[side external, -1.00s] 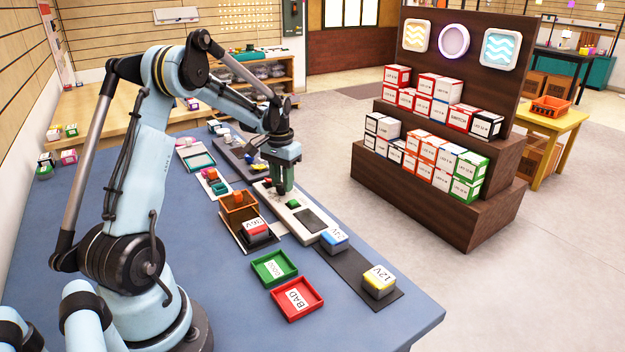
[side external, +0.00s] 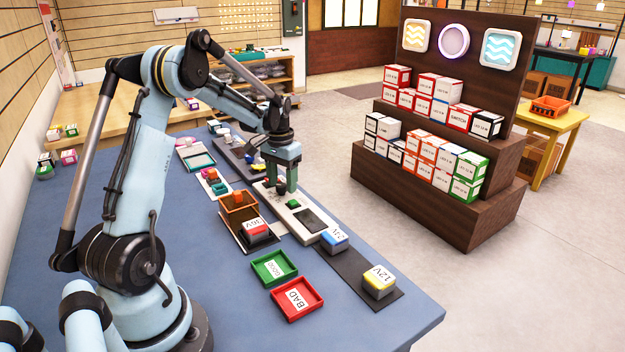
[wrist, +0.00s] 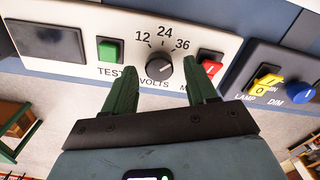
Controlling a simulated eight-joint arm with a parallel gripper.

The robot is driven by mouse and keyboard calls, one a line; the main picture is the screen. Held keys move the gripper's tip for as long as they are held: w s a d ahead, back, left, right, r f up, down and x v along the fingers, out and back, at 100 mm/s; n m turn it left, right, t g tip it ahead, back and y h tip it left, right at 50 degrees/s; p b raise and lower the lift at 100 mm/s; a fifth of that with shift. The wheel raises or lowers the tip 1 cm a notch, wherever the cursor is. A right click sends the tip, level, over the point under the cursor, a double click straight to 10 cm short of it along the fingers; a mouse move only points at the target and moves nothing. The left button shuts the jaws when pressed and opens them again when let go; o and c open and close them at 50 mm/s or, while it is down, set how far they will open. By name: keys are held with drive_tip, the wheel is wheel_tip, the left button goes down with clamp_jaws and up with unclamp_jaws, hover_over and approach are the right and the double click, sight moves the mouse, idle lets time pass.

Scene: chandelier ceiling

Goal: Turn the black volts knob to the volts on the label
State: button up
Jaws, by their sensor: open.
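The black volts knob (wrist: 159,66) is on the white tester panel (wrist: 75,68), below the printed numbers 12, 24 and 36. I cannot tell for sure which number its mark faces. My gripper (wrist: 164,78) is open, its two green fingers spread either side of the knob without visible contact. In the side view my gripper (side external: 280,186) is low over the tester (side external: 285,213), hiding the knob.
The panel also has a green TEST button (wrist: 110,50) and a red switch (wrist: 211,64). A dark box with a yellow lamp switch (wrist: 264,83) and blue dim knob (wrist: 300,93) adjoins it. Green (side external: 254,268) and red BAD (side external: 274,304) trays lie on the blue table.

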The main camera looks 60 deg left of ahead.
sight(282, 184)
wheel_tip(282, 184, up, 12)
idle(0.6)
drive_tip(key=s+d+f+m+t, duration=0.1)
drive_tip(key=s+d+m+t, duration=0.1)
drive_tip(key=d, duration=1.2)
drive_tip(key=s+d+m+t, duration=0.2)
drive_tip(key=s+d+t, duration=0.3)
drive_tip(key=d, duration=0.8)
drive_tip(key=shift+s+d+f, duration=0.4)
drive_tip(key=shift+s, duration=0.25)
